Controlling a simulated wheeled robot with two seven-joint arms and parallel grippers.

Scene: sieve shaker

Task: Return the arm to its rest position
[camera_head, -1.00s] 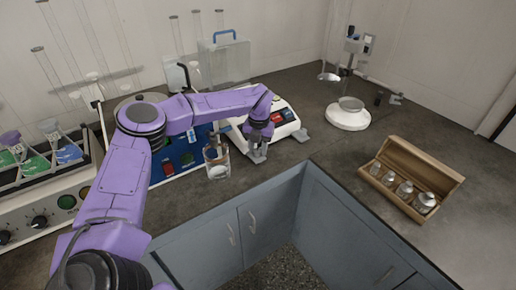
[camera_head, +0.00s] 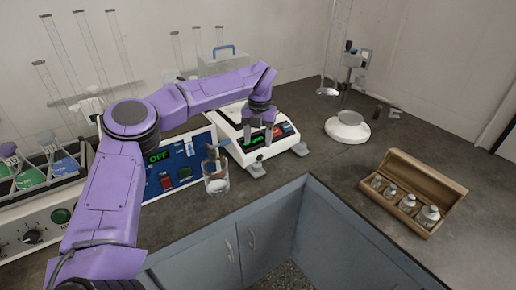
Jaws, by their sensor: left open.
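My left arm is purple and reaches in from the left, bending over the blue control panel. Its gripper (camera_head: 259,138) points down, open and empty, in front of the white balance (camera_head: 284,142) with a green display. A glass beaker (camera_head: 216,178) with pale contents stands on the counter to the left of the gripper, apart from it. My right gripper is not in view.
The blue panel (camera_head: 181,163) reads OFF. A flask rack (camera_head: 40,178) and tall glass tubes stand at left. A white round base (camera_head: 347,127) and an open wooden box (camera_head: 434,176) with several jars stand at right. The counter (camera_head: 325,160) between is clear.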

